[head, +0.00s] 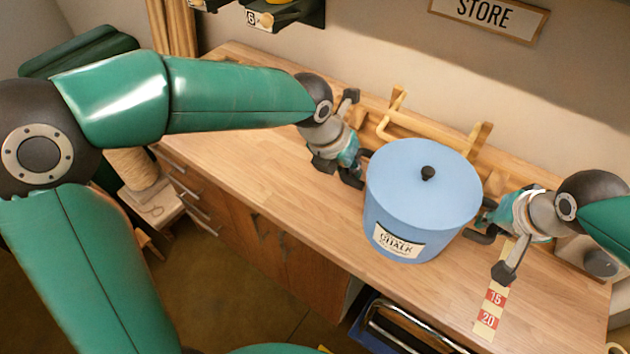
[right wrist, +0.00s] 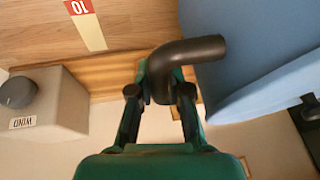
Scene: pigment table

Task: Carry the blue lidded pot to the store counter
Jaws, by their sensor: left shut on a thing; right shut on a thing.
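The blue lidded pot (head: 412,205) has a black knob on its lid and a label reading CHALK. It is upright over the wooden store counter (head: 265,125), below the STORE sign; I cannot tell whether its base touches the wood. My left gripper (head: 358,168) is shut at the pot's left side, its exact hold hard to see. My right gripper (head: 482,222) is at the pot's right side. In the right wrist view, the right gripper (right wrist: 160,95) is shut on the pot's dark curved handle (right wrist: 195,50), beside the blue wall.
A wooden rack (head: 480,138) stands behind the pot. A numbered strip (head: 490,315) lies on the counter at right. A pale box with a grey knob (right wrist: 60,105), labelled WIND, sits near the right gripper. The counter's left part is clear.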

